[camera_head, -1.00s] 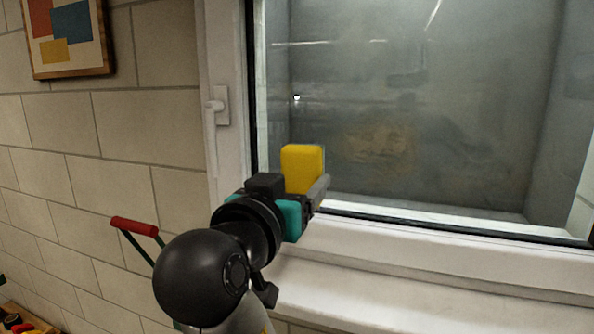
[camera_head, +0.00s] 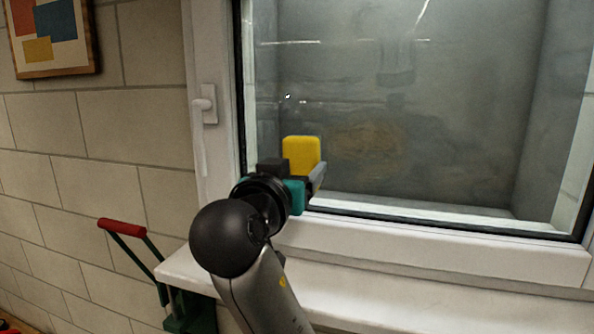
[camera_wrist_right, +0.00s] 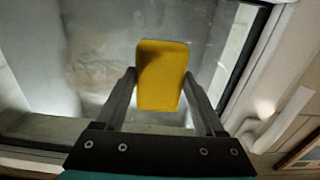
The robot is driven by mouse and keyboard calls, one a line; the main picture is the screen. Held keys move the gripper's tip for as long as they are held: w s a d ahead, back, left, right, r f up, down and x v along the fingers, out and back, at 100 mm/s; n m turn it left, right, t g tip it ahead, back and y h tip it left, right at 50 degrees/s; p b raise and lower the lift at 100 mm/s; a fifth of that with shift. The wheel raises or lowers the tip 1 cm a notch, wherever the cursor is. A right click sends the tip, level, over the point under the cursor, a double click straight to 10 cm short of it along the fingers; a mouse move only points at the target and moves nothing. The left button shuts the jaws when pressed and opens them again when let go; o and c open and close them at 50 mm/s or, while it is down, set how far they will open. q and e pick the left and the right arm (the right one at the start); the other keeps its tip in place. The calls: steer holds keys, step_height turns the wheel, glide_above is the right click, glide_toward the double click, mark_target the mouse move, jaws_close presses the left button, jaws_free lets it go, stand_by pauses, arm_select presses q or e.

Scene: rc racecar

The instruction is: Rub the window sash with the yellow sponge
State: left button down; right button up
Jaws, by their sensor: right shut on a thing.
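The yellow sponge (camera_head: 301,154) is upright in my right gripper (camera_head: 305,174), in front of the lower left part of the window pane. In the right wrist view the sponge (camera_wrist_right: 161,75) sits between the two fingers of the right gripper (camera_wrist_right: 160,92), which are shut on it. The white window sash (camera_head: 430,228) frames the dark glass, with a handle (camera_head: 206,104) on its left side. I cannot tell whether the sponge touches the glass. My left gripper is out of view.
A white sill (camera_head: 350,296) runs below the window. A red-handled green tool (camera_head: 122,228) stands by the brick wall at the sill's left end. A framed picture (camera_head: 52,38) hangs at upper left. The sill's visible top is clear.

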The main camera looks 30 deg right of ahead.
steer(key=shift+x, duration=1)
stand_by(0.3)
